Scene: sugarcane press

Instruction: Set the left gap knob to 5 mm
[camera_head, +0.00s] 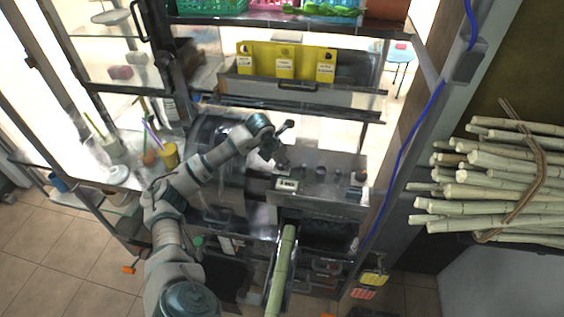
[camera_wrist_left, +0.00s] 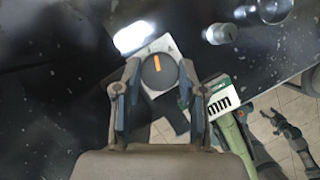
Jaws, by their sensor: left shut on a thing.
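The left gap knob (camera_wrist_left: 158,72) is a dark round knob with an orange pointer mark, seen in the left wrist view. The mark points nearly straight up in that view. My left gripper (camera_wrist_left: 155,88) is shut on the knob, one finger on each side. In the head view my left gripper (camera_head: 279,161) reaches down to the left end of the press's panel and hides the knob. A small display (camera_head: 287,185) sits just in front of it. In the left wrist view the display (camera_wrist_left: 219,104) shows "mm"; its number cannot be read. My right gripper is not seen in the head view.
More knobs (camera_head: 321,171) stand along the panel to the right. A green cane (camera_head: 283,270) lies in the feed chute in front. Cups with straws (camera_head: 167,153) stand at the left. A pile of cane (camera_head: 482,190) lies at the right.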

